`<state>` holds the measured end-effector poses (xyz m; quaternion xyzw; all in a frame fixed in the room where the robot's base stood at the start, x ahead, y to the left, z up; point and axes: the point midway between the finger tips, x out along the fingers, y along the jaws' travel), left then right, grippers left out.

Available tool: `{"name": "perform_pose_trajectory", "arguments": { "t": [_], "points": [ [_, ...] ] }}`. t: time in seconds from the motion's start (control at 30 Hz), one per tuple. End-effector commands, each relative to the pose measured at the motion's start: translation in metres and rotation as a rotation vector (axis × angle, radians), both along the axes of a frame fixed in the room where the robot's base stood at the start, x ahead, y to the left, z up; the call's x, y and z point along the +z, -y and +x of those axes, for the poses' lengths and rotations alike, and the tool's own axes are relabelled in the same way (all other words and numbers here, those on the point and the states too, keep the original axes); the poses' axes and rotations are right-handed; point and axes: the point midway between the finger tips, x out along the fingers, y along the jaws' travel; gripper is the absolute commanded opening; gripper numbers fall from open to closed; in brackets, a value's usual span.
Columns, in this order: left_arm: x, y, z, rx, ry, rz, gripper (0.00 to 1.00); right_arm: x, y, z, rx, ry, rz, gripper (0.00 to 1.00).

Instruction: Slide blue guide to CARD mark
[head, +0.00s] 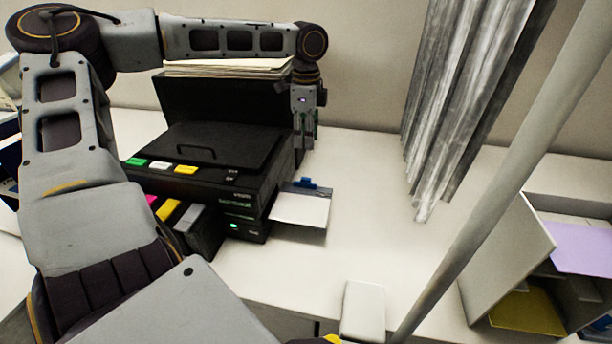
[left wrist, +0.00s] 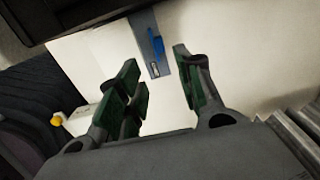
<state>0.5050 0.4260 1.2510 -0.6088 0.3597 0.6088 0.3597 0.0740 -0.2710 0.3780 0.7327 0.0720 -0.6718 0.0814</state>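The blue guide (head: 307,183) stands at the far edge of a pale tray (head: 300,211) on the right side of a black printer (head: 215,150). In the left wrist view the blue guide (left wrist: 157,44) sits on a grey strip (left wrist: 145,35). A small pale mark (left wrist: 154,69) lies on that strip, but its lettering is too small to read. My left gripper (head: 304,140) points down beside the printer, above and beyond the guide. In the left wrist view its green-padded fingers are apart with nothing between them. My right gripper is not in view.
Green, white and yellow labels (head: 160,164) lie on the printer's front. Papers (head: 228,67) rest on its raised back part. A grey curtain (head: 455,100) hangs at right. A shelf unit (head: 520,255) stands at lower right. The white table (head: 370,190) is clear right of the tray.

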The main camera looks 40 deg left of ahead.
Motion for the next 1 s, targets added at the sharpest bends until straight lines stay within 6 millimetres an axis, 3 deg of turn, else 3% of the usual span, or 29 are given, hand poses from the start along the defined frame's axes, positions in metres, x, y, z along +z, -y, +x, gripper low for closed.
{"name": "perform_pose_trajectory", "arguments": {
  "t": [0.27,0.57,1.0],
  "points": [
    [-0.022,0.0,-0.001,0.0,-0.002,0.0,0.36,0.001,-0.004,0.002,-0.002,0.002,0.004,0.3],
    [-0.06,0.0,-0.001,0.001,-0.003,-0.001,0.36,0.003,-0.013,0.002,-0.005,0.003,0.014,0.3],
    [-0.116,0.0,-0.001,0.0,-0.002,0.0,0.36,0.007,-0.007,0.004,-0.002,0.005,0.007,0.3]
  ]
}}
